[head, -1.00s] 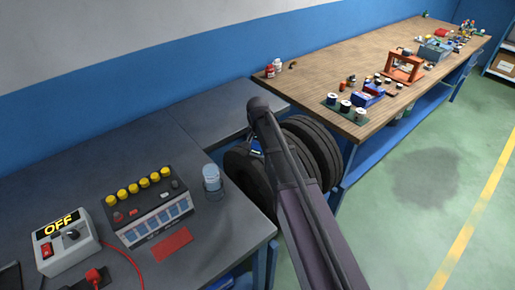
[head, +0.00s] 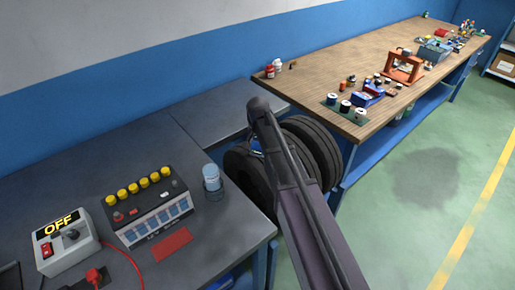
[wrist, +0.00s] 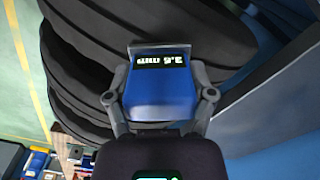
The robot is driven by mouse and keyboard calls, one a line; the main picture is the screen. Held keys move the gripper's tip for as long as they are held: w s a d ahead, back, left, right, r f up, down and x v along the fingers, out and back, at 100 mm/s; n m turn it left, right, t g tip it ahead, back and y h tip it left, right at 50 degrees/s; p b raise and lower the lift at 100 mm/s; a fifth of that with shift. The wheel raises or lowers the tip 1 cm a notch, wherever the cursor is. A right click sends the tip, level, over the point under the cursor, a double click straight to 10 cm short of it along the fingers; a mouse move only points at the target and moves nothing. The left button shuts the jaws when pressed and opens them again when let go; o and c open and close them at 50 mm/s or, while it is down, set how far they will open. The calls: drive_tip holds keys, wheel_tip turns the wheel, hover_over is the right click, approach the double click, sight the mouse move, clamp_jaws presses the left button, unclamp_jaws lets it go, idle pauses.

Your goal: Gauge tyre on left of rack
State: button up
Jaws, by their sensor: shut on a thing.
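Several black tyres stand in a row between the grey bench and the wooden bench, with the leftmost tyre (head: 243,170) and a tyre at the right (head: 325,150) showing in the head view. In the wrist view, the tyres (wrist: 75,60) fill the upper left. My gripper (wrist: 163,100) is shut on a blue gauge (wrist: 160,92), whose display reads "2.5 mm", upside down in this view. The gauge lies close against the tyre tread; contact cannot be made out. In the head view, my arm hides the gripper and part of the tyres. The rack is mostly hidden.
The grey bench (head: 105,160) holds a control box marked OFF (head: 68,243), a panel with yellow knobs (head: 147,207) and a clear jar (head: 212,182). The wooden bench (head: 340,75) carries spools and tools. The green floor (head: 440,150) at right is open.

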drive_tip(key=shift+r+p, duration=3.5)
drive_tip(key=shift+p, duration=0.05)
drive_tip(key=shift+f, duration=0.1)
